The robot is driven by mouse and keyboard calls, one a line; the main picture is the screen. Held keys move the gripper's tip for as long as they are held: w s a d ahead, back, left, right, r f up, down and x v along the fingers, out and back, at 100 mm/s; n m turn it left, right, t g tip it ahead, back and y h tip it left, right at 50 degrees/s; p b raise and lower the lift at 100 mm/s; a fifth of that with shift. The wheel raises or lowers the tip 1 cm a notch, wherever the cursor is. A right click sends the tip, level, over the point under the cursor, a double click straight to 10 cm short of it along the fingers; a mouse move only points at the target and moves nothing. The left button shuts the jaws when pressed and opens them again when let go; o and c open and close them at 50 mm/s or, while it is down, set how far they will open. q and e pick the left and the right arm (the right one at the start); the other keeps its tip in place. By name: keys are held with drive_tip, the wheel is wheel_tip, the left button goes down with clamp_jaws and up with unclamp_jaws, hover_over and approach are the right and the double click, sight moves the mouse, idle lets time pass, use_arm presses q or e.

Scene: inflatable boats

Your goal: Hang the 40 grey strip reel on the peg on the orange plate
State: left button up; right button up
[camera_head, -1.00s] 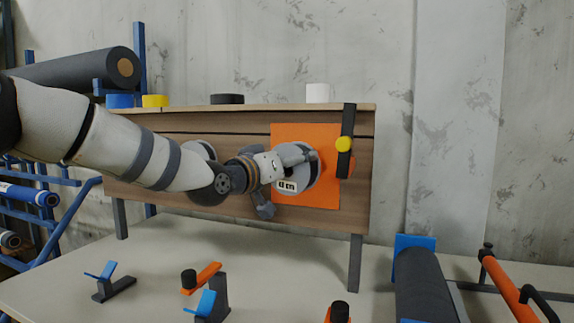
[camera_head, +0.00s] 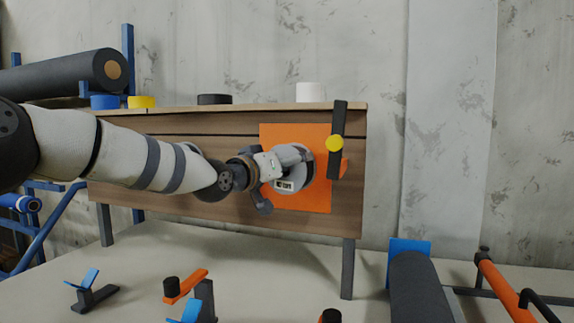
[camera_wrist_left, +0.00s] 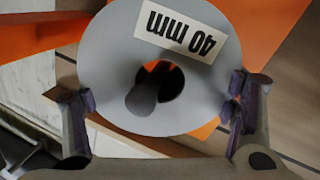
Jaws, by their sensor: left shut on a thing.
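The grey strip reel (camera_head: 306,180), a disc with a white label, is in my left gripper (camera_head: 290,163) in front of the orange plate (camera_head: 318,198). In the left wrist view the reel (camera_wrist_left: 108,70) shows its "40 mm" label upside down. My left gripper (camera_wrist_left: 156,108) has one finger at each side of its rim and is shut on it. The dark peg (camera_wrist_left: 144,98) shows through the reel's centre hole, its end standing out in front of the face, so the reel is around the peg. My right gripper is not in view.
A black bar with a yellow knob (camera_head: 335,143) stands close right of the reel. Blue, yellow, black and white rolls (camera_head: 311,92) stand on the wooden board's top (camera_head: 260,106). Small stands and a dark roll (camera_head: 417,285) are below.

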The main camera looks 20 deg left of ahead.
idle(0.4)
use_arm(q)
drive_tip(key=o, duration=1.5)
drive_tip(key=shift+f, duration=0.1)
drive_tip(key=v, duration=1.2)
